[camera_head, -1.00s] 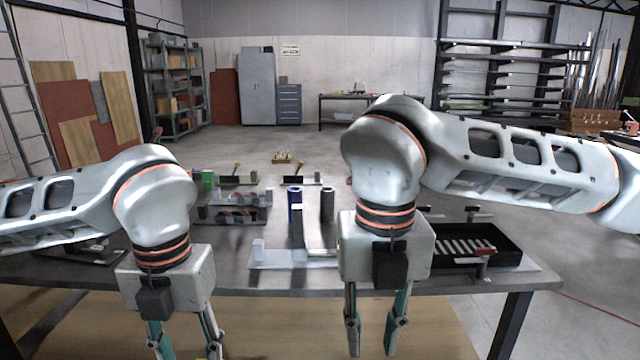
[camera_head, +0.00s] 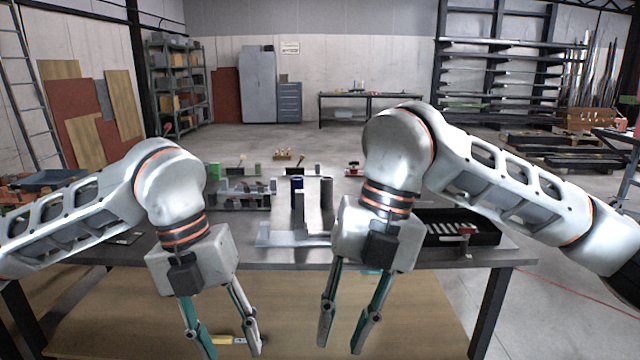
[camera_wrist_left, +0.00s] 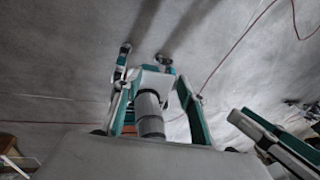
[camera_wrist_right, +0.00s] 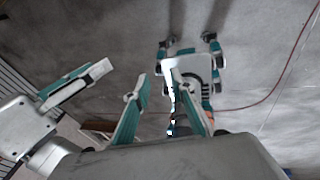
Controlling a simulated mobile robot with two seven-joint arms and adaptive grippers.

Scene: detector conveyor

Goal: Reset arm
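My left gripper (camera_head: 230,348) hangs down in front of the bench's near edge in the head view. Its fingers are spread, with nothing between them. My right gripper (camera_head: 341,342) hangs to its right, also in front of the edge, fingers spread and empty. In the left wrist view the left gripper's fingers (camera_wrist_left: 152,85) are apart, and my right gripper shows at the right. In the right wrist view the right gripper's fingers (camera_wrist_right: 158,85) are apart, and my left gripper shows at the left. The two grippers do not touch.
The metal bench (camera_head: 110,250) carries a black tray (camera_head: 490,236) with light bars, a grey fixture (camera_head: 275,238), a blue cylinder (camera_head: 297,185) and a dark cylinder (camera_head: 326,190). Open floor lies right of the bench.

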